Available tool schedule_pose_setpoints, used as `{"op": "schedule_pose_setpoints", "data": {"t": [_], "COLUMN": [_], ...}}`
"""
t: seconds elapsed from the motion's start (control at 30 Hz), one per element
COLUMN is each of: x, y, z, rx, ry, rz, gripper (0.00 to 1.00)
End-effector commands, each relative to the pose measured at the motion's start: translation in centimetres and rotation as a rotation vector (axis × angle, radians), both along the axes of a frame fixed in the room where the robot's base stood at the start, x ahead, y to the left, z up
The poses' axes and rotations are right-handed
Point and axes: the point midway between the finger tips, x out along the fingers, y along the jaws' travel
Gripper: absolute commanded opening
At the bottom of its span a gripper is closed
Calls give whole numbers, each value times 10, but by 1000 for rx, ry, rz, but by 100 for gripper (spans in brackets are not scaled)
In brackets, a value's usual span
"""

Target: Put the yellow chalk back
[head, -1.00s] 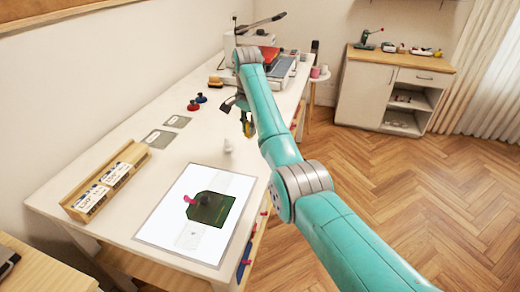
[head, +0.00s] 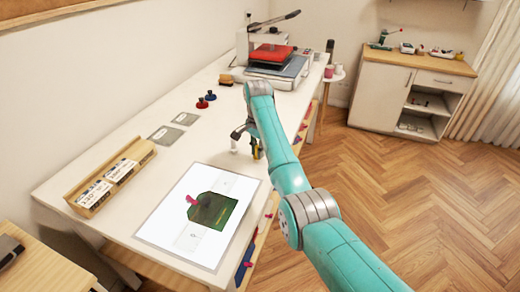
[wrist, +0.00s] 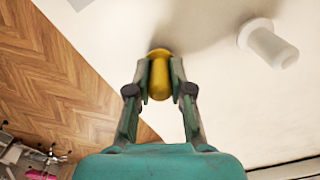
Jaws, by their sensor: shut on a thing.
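The yellow chalk (wrist: 159,80) is a short yellow cylinder with a wider end, held between the two fingertips of my gripper (wrist: 160,72) in the wrist view. The white table surface lies beyond it, with a shadow close by; I cannot tell whether the chalk touches the table. In the head view my gripper (head: 247,141) is low over the table's right edge, mostly side-on. A white cylinder of similar shape (wrist: 272,45) stands on the table to the right in the wrist view, apart from the gripper; it also shows in the head view (head: 234,146).
A lit pad (head: 165,232) with a green piece (head: 212,211) lies in front. A wooden box of labelled packs (head: 82,203) is at left. Two grey cards, red and blue knobbed pieces (head: 210,96), and a heat press (head: 280,62) stand farther back.

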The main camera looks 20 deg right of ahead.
Motion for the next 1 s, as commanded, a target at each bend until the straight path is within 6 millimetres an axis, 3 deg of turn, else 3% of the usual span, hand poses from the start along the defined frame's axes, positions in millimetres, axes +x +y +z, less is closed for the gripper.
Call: {"op": "schedule_pose_setpoints", "data": {"t": [0.3,0.33,0.43,0.77,1.0], "x": [0,0,0,0,4], "y": [0,0,0,0,-10], "z": [-2,-2,-2,0,31], "rx": [1,0,0,0,0], "ry": [-1,-1,-1,-1,-4], "rz": [0,0,0,0,1], "gripper": [0,23,46,46,46]}}
